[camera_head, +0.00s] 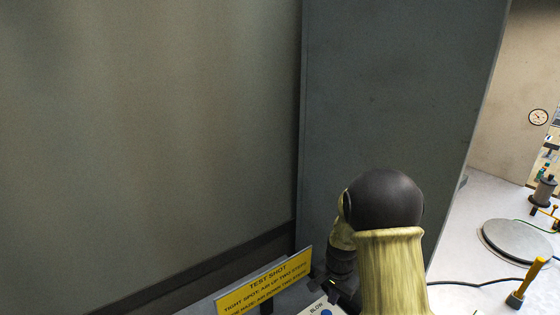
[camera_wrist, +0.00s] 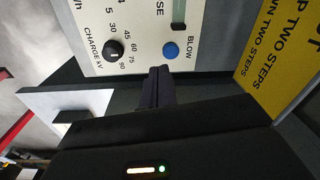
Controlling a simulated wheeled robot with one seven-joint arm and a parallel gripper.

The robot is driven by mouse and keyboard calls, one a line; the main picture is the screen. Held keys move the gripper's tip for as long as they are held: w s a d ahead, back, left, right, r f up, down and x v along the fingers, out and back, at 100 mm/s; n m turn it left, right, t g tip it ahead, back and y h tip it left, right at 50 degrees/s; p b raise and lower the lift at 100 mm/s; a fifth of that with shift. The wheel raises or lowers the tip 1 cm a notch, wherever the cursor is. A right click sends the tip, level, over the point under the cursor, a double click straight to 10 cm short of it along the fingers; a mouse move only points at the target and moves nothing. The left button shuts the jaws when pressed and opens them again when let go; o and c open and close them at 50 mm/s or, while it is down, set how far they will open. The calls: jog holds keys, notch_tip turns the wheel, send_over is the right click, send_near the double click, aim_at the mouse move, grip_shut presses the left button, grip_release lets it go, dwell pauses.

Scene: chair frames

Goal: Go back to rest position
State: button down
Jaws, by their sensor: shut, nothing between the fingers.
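My gripper (camera_wrist: 160,72) shows in the wrist view as dark fingers pressed together, with nothing between them. The fingertips are just below a blue button (camera_wrist: 170,50) labelled BLOW on a pale control panel (camera_wrist: 140,25). I cannot tell whether they touch the panel. In the head view my yellowish arm with its dark joint reaches down at the bottom, right of centre. A corner of the panel (camera_head: 312,307) shows at the bottom edge.
A yellow TEST SHOT sign (camera_head: 265,287) stands close left of my arm. A black CHARGE kV knob (camera_wrist: 114,50) sits left of the button. A grey wall panel (camera_head: 390,90) rises behind my arm. At right are a round plate (camera_head: 517,240) and a yellow-handled tool (camera_head: 528,280).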

jog(key=s+r+n+t, duration=0.2)
jog(key=s+r+n, duration=0.6)
jog(key=s, duration=0.9)
jog(key=v, duration=0.3)
jog(key=shift+r, duration=0.2)
jog(key=shift+w, duration=0.2)
